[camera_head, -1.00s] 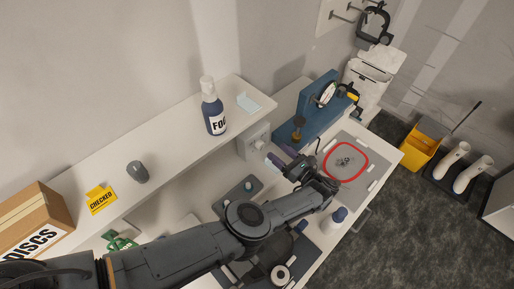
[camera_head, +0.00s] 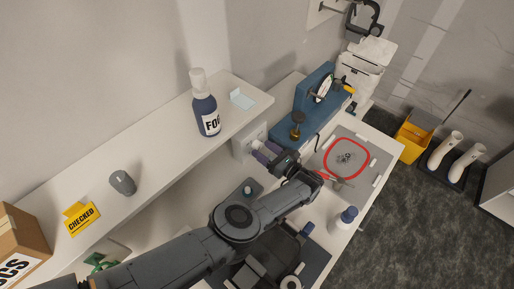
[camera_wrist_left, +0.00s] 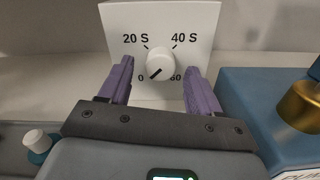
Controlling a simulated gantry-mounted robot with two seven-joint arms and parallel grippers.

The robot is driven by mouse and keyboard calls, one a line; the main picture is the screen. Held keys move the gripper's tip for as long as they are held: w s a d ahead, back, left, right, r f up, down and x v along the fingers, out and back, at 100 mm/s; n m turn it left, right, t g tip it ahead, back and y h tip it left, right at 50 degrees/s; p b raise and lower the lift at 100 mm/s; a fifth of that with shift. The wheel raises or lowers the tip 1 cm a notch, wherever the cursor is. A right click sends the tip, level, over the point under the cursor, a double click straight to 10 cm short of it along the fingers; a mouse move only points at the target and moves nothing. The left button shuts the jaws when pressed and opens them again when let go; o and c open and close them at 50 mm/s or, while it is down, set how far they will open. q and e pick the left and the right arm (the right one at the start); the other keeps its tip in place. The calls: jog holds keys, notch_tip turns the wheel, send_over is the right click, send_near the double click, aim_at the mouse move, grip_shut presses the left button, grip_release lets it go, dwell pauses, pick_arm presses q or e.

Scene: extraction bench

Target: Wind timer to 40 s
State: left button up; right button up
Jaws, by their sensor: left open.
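The timer is a white box (camera_wrist_left: 205,30) with a round white knob (camera_wrist_left: 160,64) on its front, in the left wrist view. Marks 0, 20 S, 40 S and 60 ring the knob. The knob's dark pointer line slants down-left towards the 0. In the head view the timer (camera_head: 249,139) stands under the shelf's right end, partly hidden by the shelf. My left gripper (camera_head: 265,152) is open in front of it. In the left wrist view its purple fingers stand on either side of the knob with gaps, apparently not touching it. My right gripper is not in view.
A blue device (camera_head: 316,97) with a brass-coloured part stands right of the timer. A FOG bottle (camera_head: 206,107) stands on the shelf (camera_head: 160,150) above. A red ring (camera_head: 346,158) lies on a grey mat at right. A white, blue-capped bottle (camera_head: 343,221) stands near the bench's front edge.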

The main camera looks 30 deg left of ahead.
pick_arm(q)
jog(key=shift+w+a, duration=0.1)
jog(key=shift+a, duration=0.2)
jog(key=shift+d, duration=0.1)
jog(key=shift+c, duration=0.3)
jog(key=c, duration=1)
jog(key=shift+m, duration=0.3)
